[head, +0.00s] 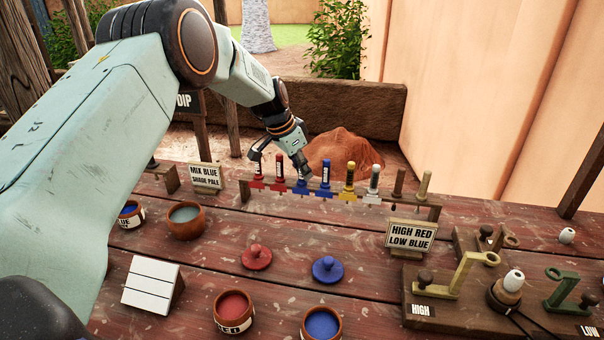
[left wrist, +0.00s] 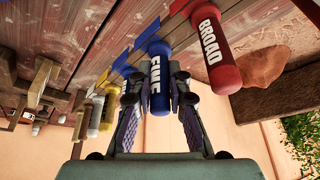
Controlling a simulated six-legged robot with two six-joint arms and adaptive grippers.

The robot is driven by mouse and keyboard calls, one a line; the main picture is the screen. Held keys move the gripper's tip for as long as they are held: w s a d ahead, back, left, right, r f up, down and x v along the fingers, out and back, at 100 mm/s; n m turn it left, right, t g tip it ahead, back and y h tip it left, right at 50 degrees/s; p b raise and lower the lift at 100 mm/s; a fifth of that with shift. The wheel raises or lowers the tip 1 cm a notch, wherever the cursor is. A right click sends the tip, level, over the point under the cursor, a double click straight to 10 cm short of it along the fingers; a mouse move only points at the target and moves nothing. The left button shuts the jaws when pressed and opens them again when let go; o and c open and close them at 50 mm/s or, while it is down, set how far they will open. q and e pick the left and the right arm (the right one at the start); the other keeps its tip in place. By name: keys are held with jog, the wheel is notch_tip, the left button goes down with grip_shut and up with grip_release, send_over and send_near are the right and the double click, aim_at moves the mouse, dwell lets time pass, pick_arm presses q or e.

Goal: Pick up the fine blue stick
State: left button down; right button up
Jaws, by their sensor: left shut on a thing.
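The fine blue stick (left wrist: 158,75), a blue cylinder with white FINE lettering, is between the fingers of my left gripper (left wrist: 157,95) in the left wrist view. The gripper is shut on it. In the head view my left gripper (head: 283,163) is at the left part of the stick rack (head: 290,199), and its finger hides most of the stick. A little blue (head: 302,187) shows below the finger. I cannot tell whether the stick is clear of the rack. A red BROAD stick (left wrist: 214,55) stands close beside it. My right gripper is not in view.
Another blue stick (head: 326,176), a yellow one (head: 350,178) and a white one (head: 374,182) stand in the rack. Red (head: 234,310) and blue (head: 322,322) pots and two lids are nearer. A lever board (head: 450,310) is at right.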

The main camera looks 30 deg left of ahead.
pick_arm(q)
jog(key=shift+w+d, duration=0.1)
notch_tip(320, 180, up, 10)
jog(key=shift+p, duration=0.55)
jog(key=shift+p, duration=0.4)
dwell(0.3)
